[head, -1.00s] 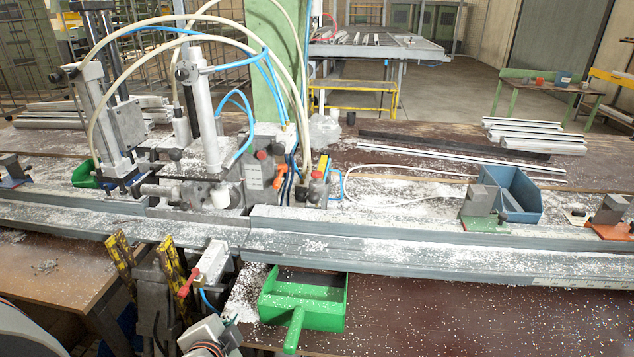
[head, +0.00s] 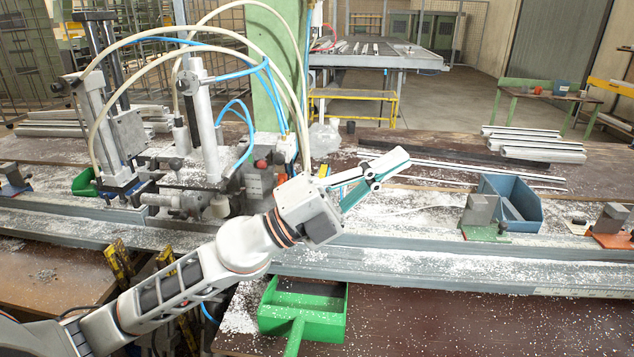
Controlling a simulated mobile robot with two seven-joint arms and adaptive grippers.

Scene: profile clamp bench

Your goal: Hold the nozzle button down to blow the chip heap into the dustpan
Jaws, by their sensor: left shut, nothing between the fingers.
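My left gripper (head: 389,168) is at the end of the arm that crosses from the lower left. It is shut and empty, and shows above the rail, up and right of the green dustpan. The green dustpan (head: 312,325) lies on the bench in front of the rail, its handle toward me. White chips (head: 240,312) lie on the bench just left of the dustpan. The nozzle and its button cannot be made out; my arm covers the spot where a small white unit with a red part and blue hose showed earlier. My right gripper is not in view.
A long grey rail (head: 480,268) strewn with chips crosses the bench. A clamp machine (head: 205,125) with hoses stands behind my arm. A blue bin (head: 520,205) and a clamp block on a green base (head: 483,233) stand to the right. The front right bench is open.

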